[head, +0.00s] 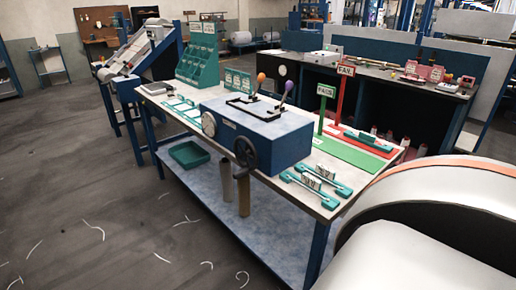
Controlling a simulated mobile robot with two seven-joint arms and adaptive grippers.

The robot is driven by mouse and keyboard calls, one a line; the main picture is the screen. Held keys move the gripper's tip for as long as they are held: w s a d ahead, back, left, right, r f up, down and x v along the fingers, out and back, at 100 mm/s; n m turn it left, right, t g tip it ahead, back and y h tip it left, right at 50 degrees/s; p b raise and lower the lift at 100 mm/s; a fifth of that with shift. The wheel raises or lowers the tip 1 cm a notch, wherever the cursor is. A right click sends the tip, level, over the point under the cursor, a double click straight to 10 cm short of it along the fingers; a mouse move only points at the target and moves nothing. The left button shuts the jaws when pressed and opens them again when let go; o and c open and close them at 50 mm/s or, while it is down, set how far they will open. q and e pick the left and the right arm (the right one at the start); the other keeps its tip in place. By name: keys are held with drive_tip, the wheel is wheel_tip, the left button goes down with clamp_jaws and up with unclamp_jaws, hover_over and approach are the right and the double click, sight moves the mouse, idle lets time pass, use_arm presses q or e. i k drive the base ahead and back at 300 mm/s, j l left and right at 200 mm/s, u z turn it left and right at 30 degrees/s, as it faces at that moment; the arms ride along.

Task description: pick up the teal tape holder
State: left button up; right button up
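Neither of my grippers is in the head view. Two long teal holders lie side by side near the front right corner of the workbench (318,208). The nearer teal holder (297,184) and the farther teal holder (341,189) each have a small lettered block at the middle. Another teal piece (368,142) lies on the red strip farther back. I cannot tell which of these is the tape holder.
A blue box-shaped machine (268,138) with a handwheel (245,152) and two levers fills the bench's middle. A green strip (352,154) and upright signs stand behind the holders. A teal bin rack (199,62) is at the back left. Open floor (75,200) lies left.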

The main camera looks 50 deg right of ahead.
sight(306, 182)
drive_tip(key=i+l+u, duration=0.1)
drive_tip(key=i+u, duration=0.2)
drive_tip(key=i, duration=1.15)
drive_tip(key=i+z, duration=0.15)
drive_tip(key=z, duration=0.25)
drive_tip(key=i+z, duration=0.15)
drive_tip(key=z, duration=0.25)
drive_tip(key=i+j+z, duration=0.1)
drive_tip(key=z, duration=1.9)
